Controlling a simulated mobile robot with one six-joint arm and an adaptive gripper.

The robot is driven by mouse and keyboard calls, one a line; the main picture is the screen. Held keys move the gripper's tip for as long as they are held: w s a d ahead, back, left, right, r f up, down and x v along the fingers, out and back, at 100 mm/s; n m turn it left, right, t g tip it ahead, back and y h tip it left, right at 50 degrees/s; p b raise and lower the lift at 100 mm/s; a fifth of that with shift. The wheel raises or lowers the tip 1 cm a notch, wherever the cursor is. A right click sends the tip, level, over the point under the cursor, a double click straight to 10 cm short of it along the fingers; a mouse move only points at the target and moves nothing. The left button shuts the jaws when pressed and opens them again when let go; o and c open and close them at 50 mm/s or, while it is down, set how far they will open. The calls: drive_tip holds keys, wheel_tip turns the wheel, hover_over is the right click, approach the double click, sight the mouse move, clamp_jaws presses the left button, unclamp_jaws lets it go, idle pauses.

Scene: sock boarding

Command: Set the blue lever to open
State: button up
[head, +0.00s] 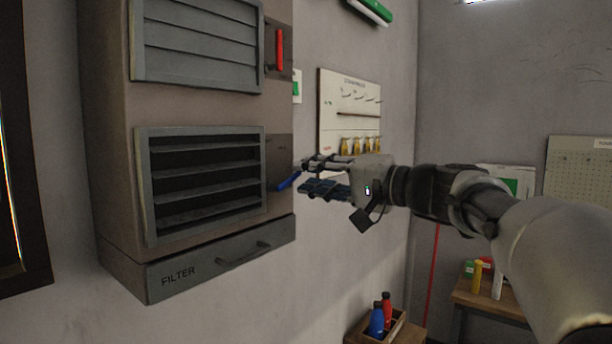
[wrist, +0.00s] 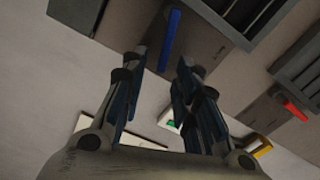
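The blue lever (head: 289,181) is on the side plate right of the lower vent (head: 205,180) on the wall unit. It slants, its free end down and left in the head view. The lower vent's slats stand apart with dark gaps between them. My gripper (head: 306,174) is just right of the lever, its fingers pointing at the unit. In the wrist view the blue lever (wrist: 169,40) shows beyond the fingertips, roughly between the two fingers. My gripper (wrist: 158,78) is open and empty there. I cannot tell whether a finger touches the lever.
A red lever (head: 279,50) stands upright beside the upper vent (head: 197,42), whose slats lie closed. A drawer marked FILTER (head: 220,262) is below the lower vent. A wall board (head: 349,108) hangs behind my gripper. Bottles (head: 381,315) stand in a wooden crate low down.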

drive_tip(key=v, duration=1)
drive_tip(key=s+a+f+n+g+h, duration=0.1)
drive_tip(key=s+a+f+g+h, duration=0.2)
drive_tip(key=s+f, duration=0.6)
drive_tip(key=s+a+f+g+h, duration=0.2)
drive_tip(key=s+a+f+h, duration=0.15)
drive_tip(key=s+f, duration=0.55)
drive_tip(key=s+d+f+n+h, duration=0.1)
drive_tip(key=s+d+f+h, duration=0.3)
drive_tip(key=f, duration=0.4)
drive_tip(key=s+d+f+n+g+h, duration=0.1)
drive_tip(key=s+d+f+h, duration=0.2)
drive_tip(key=s+d+f, duration=0.3)
wheel_tip(320, 180, down, 3)
drive_tip(key=shift+s+d+f+n+h, duration=0.25)
drive_tip(key=shift+s+n+h, duration=0.15)
drive_tip(key=shift+s, duration=0.8)
